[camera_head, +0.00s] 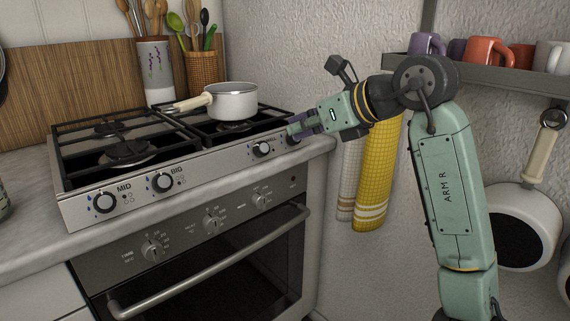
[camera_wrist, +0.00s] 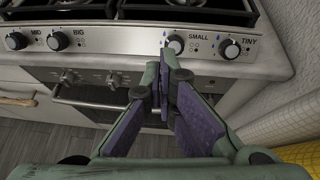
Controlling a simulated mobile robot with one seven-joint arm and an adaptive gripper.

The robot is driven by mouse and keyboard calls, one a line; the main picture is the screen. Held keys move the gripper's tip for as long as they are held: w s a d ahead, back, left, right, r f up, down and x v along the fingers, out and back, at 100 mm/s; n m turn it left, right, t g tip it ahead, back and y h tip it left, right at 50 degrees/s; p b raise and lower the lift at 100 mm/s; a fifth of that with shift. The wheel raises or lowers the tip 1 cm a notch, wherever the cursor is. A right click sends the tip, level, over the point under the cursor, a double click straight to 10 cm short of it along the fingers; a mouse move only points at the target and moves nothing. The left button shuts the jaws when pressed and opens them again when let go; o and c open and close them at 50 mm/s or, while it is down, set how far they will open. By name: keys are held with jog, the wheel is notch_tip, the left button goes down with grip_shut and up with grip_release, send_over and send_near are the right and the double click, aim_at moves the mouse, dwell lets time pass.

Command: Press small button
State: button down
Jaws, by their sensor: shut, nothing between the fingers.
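The knob labelled SMALL (camera_wrist: 176,45) is on the stove's front panel (camera_wrist: 130,39), with small marks beside it. In the head view it is probably the knob (camera_head: 262,149) left of my gripper. My gripper (camera_head: 294,127) is shut and empty at the right end of the stove front. In the wrist view my gripper's fingertips (camera_wrist: 163,62) point toward the panel and appear just below and left of the SMALL knob. I cannot tell whether they touch the panel.
The TINY knob (camera_wrist: 232,48) is to the right; the MID (camera_wrist: 16,41) and BIG (camera_wrist: 55,41) knobs are to the left. A white pot (camera_head: 234,102) stands on the burner grate. A yellow towel (camera_head: 377,175) hangs right of the stove. The oven handle (camera_head: 215,265) sticks out below.

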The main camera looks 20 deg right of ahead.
aim_at(267, 147)
jog(key=d, duration=0.1)
jog(key=s+d+m+h, duration=0.1)
jog(key=shift+s+d, duration=0.15)
jog(key=shift+d, duration=0.2)
jog(key=p+x, duration=0.2)
jog(key=x, duration=1.1)
jog(key=shift+a+f, duration=0.15)
jog(key=shift+w+a+f, duration=0.1)
jog(key=shift+w+f, duration=0.15)
jog(key=shift+w, duration=0.15)
